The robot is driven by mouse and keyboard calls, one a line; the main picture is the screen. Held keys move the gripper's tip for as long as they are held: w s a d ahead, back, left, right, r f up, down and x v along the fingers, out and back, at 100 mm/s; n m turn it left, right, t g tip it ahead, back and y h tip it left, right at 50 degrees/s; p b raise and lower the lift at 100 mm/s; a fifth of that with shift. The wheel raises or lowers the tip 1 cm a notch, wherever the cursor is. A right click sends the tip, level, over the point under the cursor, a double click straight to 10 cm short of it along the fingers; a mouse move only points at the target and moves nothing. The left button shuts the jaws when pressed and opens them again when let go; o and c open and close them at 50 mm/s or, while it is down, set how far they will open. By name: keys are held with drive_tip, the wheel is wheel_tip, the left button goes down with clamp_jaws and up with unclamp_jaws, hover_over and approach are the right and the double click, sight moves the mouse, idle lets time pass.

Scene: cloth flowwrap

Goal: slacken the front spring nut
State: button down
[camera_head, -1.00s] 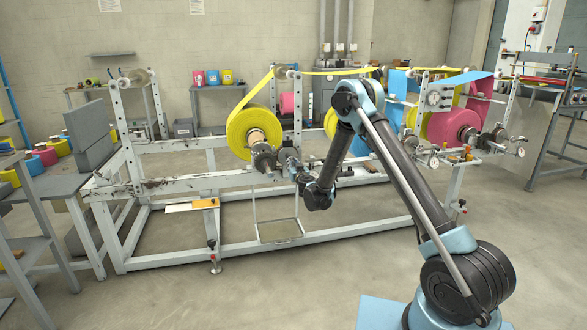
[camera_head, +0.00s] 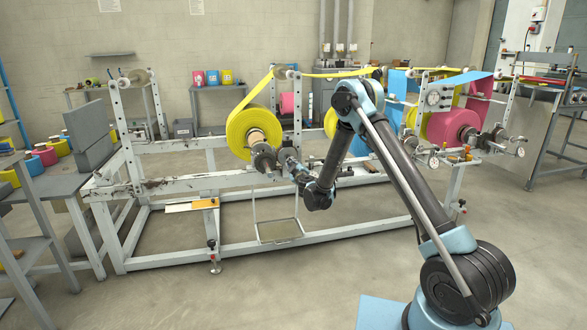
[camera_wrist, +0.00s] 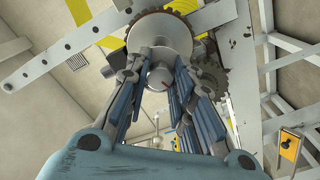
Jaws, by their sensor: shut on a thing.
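The front spring nut (camera_wrist: 160,76) is a round grey end piece with a red mark, at the end of the spindle facing my wrist camera. Behind it are a pale round disc (camera_wrist: 160,32) and a brown toothed rim. My gripper (camera_wrist: 158,64) has its blue-padded fingers on both sides of the nut and is shut on it. In the head view my gripper (camera_head: 284,160) is at the front of the spindle of the yellow roll (camera_head: 240,128). There the nut is too small and covered to make out clearly.
The white machine frame (camera_head: 190,184) runs behind and below my arm. A yellow web (camera_head: 330,73) goes from the roll to the right, towards a pink roll (camera_head: 450,126). A grey bench (camera_head: 20,186) with several coloured rolls stands left. The floor in front is clear.

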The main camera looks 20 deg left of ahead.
drive_tip(key=n, duration=0.4)
drive_tip(key=shift+s+n, duration=0.15)
drive_tip(key=shift+n, duration=2.75)
drive_tip(key=c, duration=1.4)
unclamp_jaws()
drive_tip(key=v, duration=0.7)
drive_tip(key=shift+d, duration=0.2)
